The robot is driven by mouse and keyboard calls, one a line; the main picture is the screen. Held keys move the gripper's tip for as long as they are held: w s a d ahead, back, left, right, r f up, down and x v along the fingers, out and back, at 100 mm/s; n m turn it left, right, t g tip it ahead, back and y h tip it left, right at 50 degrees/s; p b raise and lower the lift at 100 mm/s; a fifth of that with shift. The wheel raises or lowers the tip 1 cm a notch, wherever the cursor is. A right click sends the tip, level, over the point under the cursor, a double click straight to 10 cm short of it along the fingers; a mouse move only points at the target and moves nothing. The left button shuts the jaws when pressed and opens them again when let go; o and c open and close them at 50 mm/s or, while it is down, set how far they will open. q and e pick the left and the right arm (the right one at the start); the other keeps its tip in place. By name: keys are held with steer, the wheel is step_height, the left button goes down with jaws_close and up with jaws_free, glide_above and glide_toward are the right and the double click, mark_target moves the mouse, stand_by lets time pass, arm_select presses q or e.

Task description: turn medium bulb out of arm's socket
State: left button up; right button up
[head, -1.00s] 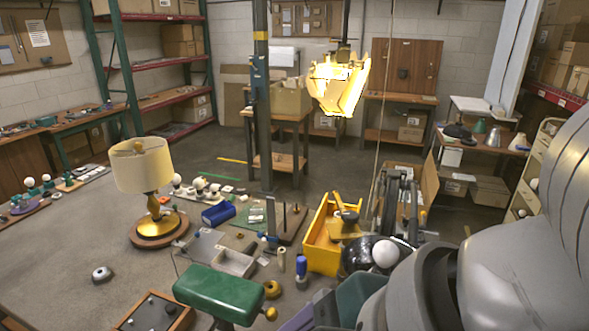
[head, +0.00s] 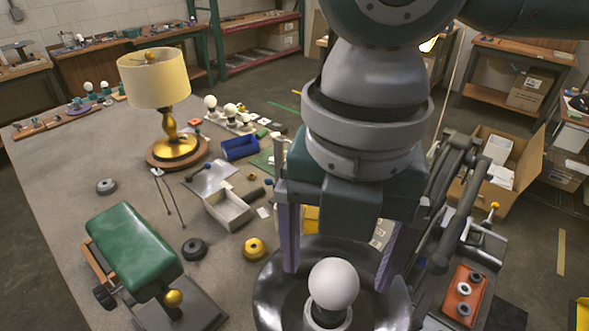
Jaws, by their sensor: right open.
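A white round bulb (head: 333,284) stands upright in a pale socket (head: 326,318) inside a dark, wide bowl-shaped shade (head: 268,290), low in the middle of the head view. The dark jointed lamp arm (head: 440,235) is to the right of the shade. My right gripper (head: 337,277) points down over the bulb. Its two purple-grey fingers are spread wide, one on each side of the bulb, with visible gaps to it. It is open and empty. The lower part of the socket is cut off by the frame's bottom edge. My left gripper is not in view.
A green padded block (head: 133,250) stands at the front left. A lamp with a cream shade (head: 154,78) stands behind it. The left part of the table is mostly clear.

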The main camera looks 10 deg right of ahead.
step_height(320, 180, down, 7)
steer(key=shift+r+p, duration=0.15)
steer(key=shift+p, duration=0.45)
steer(key=shift+f, duration=0.4)
steer(key=shift+c, duration=0.3)
steer(key=c, duration=1)
steer(key=o, duration=0.4)
steer(key=c, duration=0.5)
steer(key=n, duration=0.3)
steer(key=shift+b, duration=0.4)
steer(key=shift+c, duration=0.2)
steer(key=n, duration=0.4)
steer(key=shift+r, duration=0.1)
